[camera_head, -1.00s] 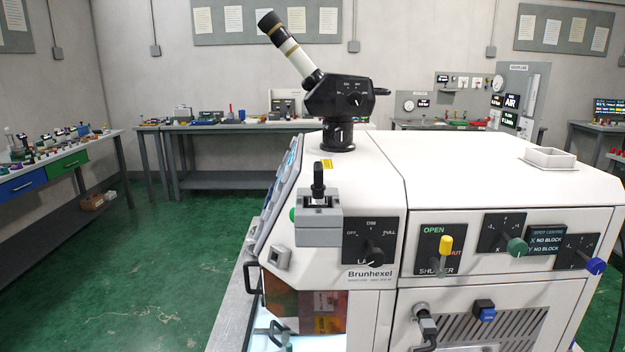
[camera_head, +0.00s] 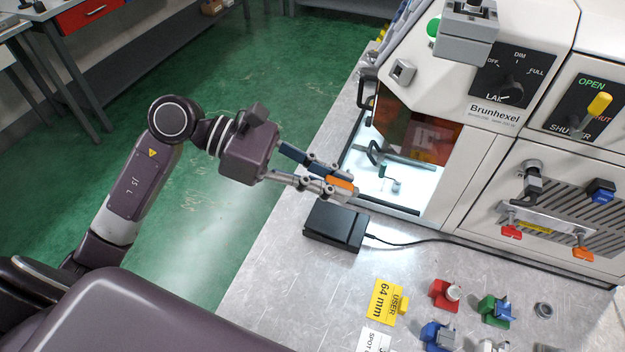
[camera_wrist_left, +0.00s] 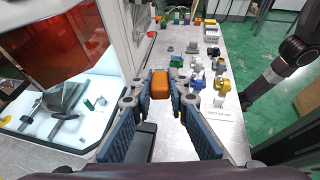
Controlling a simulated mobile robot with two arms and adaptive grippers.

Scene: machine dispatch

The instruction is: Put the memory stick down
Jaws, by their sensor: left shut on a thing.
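The memory stick (camera_head: 341,184) is a small orange block with a pale end, held at the tips of my left gripper (camera_head: 331,187). That gripper is shut on it, above the metal bench by the machine's open front. In the left wrist view the orange stick (camera_wrist_left: 160,84) sits between the fingertips (camera_wrist_left: 160,88). A flat black box (camera_head: 335,226) with a cable lies on the bench just below and beside the fingertips in the head view. I cannot tell the exact height of the stick over it. My right gripper is not clearly seen in either view.
The white Brunhexel machine (camera_head: 490,135) stands behind, with a lit chamber (camera_head: 408,184) and amber window. A yellow "USER 64 mm" card (camera_head: 386,301) and several coloured fixtures, including a red one (camera_head: 443,294), are at the front. Bare bench (camera_head: 290,285) lies left of the card.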

